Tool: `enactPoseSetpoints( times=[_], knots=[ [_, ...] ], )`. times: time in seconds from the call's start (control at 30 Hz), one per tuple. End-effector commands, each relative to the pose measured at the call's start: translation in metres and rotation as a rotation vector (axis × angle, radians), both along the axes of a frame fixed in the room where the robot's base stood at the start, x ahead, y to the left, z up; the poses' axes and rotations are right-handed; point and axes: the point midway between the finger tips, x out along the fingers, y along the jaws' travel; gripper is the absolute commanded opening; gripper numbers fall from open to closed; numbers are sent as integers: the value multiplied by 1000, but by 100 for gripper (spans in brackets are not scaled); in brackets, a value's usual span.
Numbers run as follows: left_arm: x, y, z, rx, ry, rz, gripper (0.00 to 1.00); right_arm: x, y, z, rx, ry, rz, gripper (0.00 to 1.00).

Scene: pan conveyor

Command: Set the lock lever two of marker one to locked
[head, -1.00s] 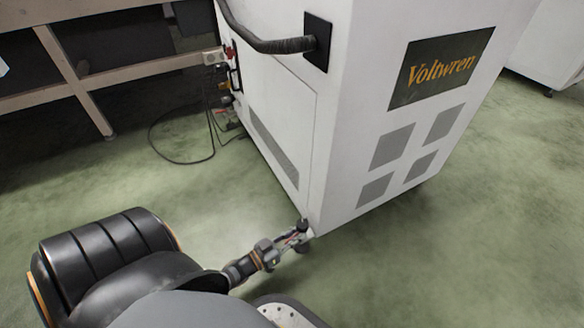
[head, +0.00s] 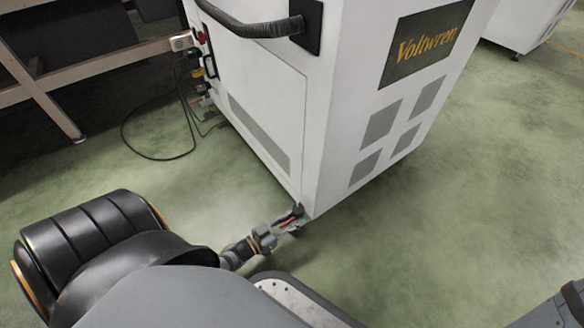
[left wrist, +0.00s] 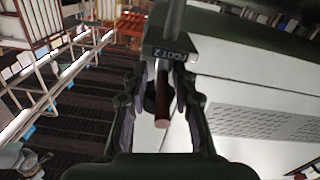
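A white cabinet marked "Voltwren" (head: 345,130) stands on the green floor. In the left wrist view, a dark plate labelled "FOOT 2" (left wrist: 168,54) sits by its lower edge. A lever with a reddish-brown, round-ended grip (left wrist: 162,105) comes out below the label toward the camera. My left gripper (head: 293,222) is low at the cabinet's near bottom corner. In the left wrist view its fingers (left wrist: 162,82) are apart, one on each side of the lever. I cannot tell whether either finger touches it. My right gripper is out of view.
Another white cabinet (head: 520,25) stands at the back right. The floor to the right (head: 460,190) is clear.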

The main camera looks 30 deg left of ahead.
Motion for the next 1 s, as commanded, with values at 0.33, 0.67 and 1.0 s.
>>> enactPoseSetpoints(
  times=[0.33, 0.67, 1.0],
  knots=[
    [-2, 3, -1, 2, 3, 2, 34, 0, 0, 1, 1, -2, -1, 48],
    [-55, 22, -2, 3, 5, 0, 34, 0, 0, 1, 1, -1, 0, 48],
    [-69, 27, -1, 2, 2, 1, 34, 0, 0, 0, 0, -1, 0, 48]
  ],
)
